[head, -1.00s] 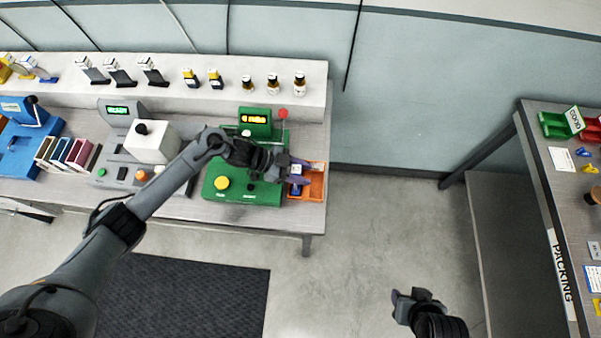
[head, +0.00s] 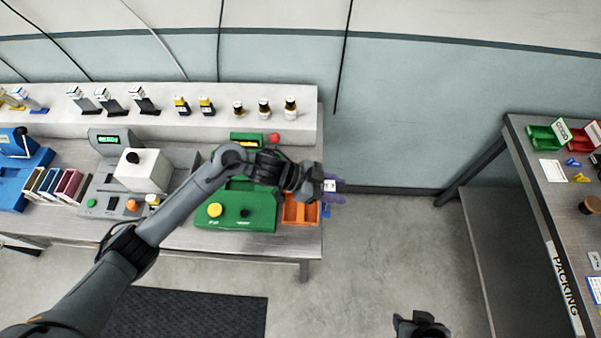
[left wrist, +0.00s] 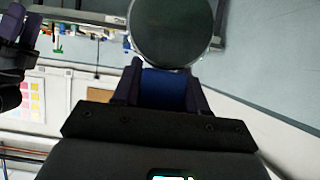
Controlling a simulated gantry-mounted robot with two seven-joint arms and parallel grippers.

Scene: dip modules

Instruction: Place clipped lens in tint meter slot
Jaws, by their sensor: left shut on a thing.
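My left gripper (head: 331,190) is shut on a blue clip (left wrist: 165,88) with a dark round lens (left wrist: 172,30), as the left wrist view shows. In the head view the gripper is just past the right end of the bench, beside the orange tray (head: 301,222); the lens is hard to make out there. A grey instrument with a lit green display (head: 108,139) and a white head block (head: 142,170) stands on the bench. A green instrument (head: 236,210) stands right of it. I cannot read which is the tint meter. My right gripper (head: 420,324) is low over the floor, its jaws unclear.
A blue device (head: 22,180) and a row of coloured cases (head: 55,184) stand at left. Small bottles (head: 264,108) and stands line the back shelf (head: 220,125). A packing table (head: 550,200) is at right, with open floor between.

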